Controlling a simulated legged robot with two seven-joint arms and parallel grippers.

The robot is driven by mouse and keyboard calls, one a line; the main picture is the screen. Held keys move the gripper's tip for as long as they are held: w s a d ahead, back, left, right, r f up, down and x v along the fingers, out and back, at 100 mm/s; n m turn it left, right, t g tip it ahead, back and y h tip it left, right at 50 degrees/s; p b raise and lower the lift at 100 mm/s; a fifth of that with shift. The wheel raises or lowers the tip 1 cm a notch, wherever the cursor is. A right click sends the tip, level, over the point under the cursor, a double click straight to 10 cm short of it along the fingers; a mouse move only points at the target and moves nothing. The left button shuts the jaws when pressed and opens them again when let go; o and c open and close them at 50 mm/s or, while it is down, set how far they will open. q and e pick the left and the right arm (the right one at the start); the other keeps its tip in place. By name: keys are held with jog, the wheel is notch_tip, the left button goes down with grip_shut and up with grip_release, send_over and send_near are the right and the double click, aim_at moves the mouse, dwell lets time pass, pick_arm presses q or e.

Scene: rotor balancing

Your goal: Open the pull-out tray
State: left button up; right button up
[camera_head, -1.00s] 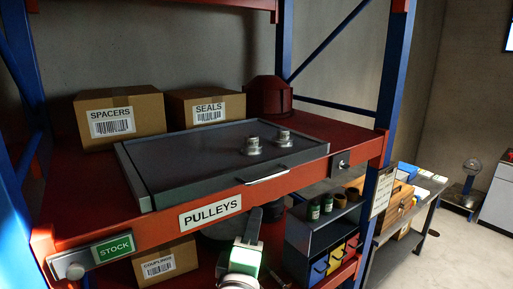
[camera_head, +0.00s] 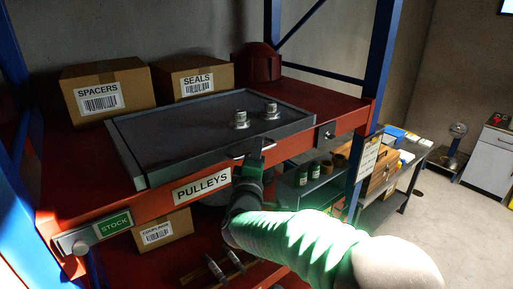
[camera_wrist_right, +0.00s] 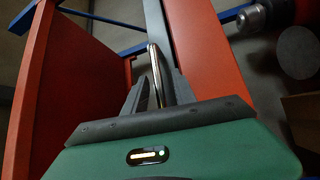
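The pull-out tray (camera_head: 215,135) is a dark grey, shallow tray lying on the red shelf, its front edge along the shelf's front beam. Two small metal pulleys (camera_head: 240,119) stand on it. Its light handle (camera_head: 268,144) on the front edge is partly covered by my right gripper (camera_head: 252,160). In the right wrist view the shiny handle bar (camera_wrist_right: 157,75) runs between the two dark fingers of my right gripper (camera_wrist_right: 157,88). The fingers look spread around it, with no clear grip. My left gripper is not in view.
A PULLEYS label (camera_head: 202,186) is on the red front beam. SPACERS (camera_head: 107,90) and SEALS (camera_head: 194,78) boxes stand behind the tray. A blue post (camera_head: 375,80) rises at the right of the shelf. Open floor lies farther right.

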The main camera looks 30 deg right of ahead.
jog(key=shift+s, duration=0.2)
jog(key=shift+w+d+f, duration=0.1)
jog(key=shift+w, duration=0.1)
jog(key=c, duration=0.7)
